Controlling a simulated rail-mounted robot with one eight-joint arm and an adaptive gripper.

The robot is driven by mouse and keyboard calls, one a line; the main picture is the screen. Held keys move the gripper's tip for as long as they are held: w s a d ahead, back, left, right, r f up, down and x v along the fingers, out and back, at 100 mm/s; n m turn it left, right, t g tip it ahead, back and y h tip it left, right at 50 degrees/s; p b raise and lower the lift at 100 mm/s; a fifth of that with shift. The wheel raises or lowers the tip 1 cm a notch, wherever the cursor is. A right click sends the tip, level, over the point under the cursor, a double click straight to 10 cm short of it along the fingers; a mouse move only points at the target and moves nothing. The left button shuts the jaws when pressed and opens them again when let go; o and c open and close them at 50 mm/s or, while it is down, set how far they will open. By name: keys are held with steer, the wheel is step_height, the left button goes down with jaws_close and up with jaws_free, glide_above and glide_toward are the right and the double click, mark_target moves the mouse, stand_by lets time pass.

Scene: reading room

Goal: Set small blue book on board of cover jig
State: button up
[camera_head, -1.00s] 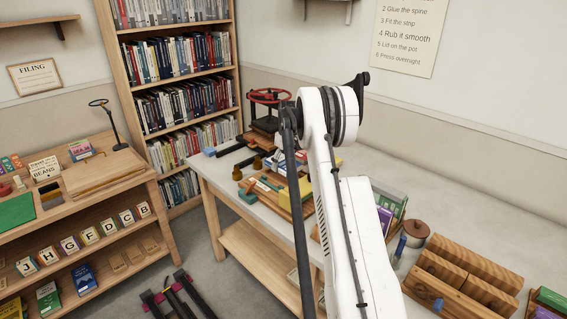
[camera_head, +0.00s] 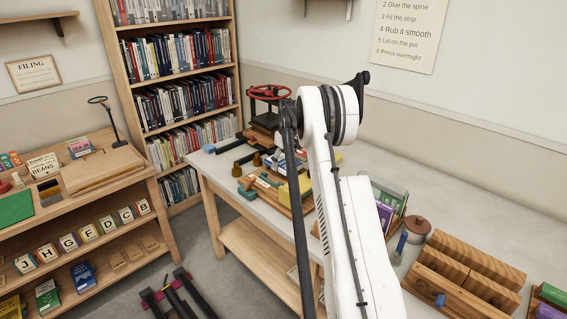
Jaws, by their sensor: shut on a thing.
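I cannot make out the small blue book for certain. A small light-blue block (camera_head: 209,148) lies at the bench's far left corner. A wooden board (camera_head: 270,191) with teal and yellow pieces lies left of my arm, partly hidden by it. I cannot tell whether it belongs to the cover jig.
A press with a red wheel (camera_head: 269,92) stands at the back of the bench. Dark bars (camera_head: 248,157) lie before it. Right of my arm are a brown-lidded pot (camera_head: 417,228) and wooden slotted blocks (camera_head: 462,268). A low letter-marked shelf stands left.

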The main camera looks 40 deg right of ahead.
steer(key=shift+f, duration=0.2)
stand_by(0.5)
steer(key=shift+f+b, duration=0.35)
steer(key=shift+b, duration=0.05)
steer(key=shift+f+b, duration=1.5)
steer(key=shift+f, duration=0.2)
stand_by(2.0)
steer(key=o, duration=1.4)
steer(key=shift+o, duration=0.2)
steer(key=shift+r, duration=0.15)
steer(key=shift+r+p, duration=1.6)
steer(key=shift+r, duration=2.75)
steer(key=shift+a+r, duration=0.1)
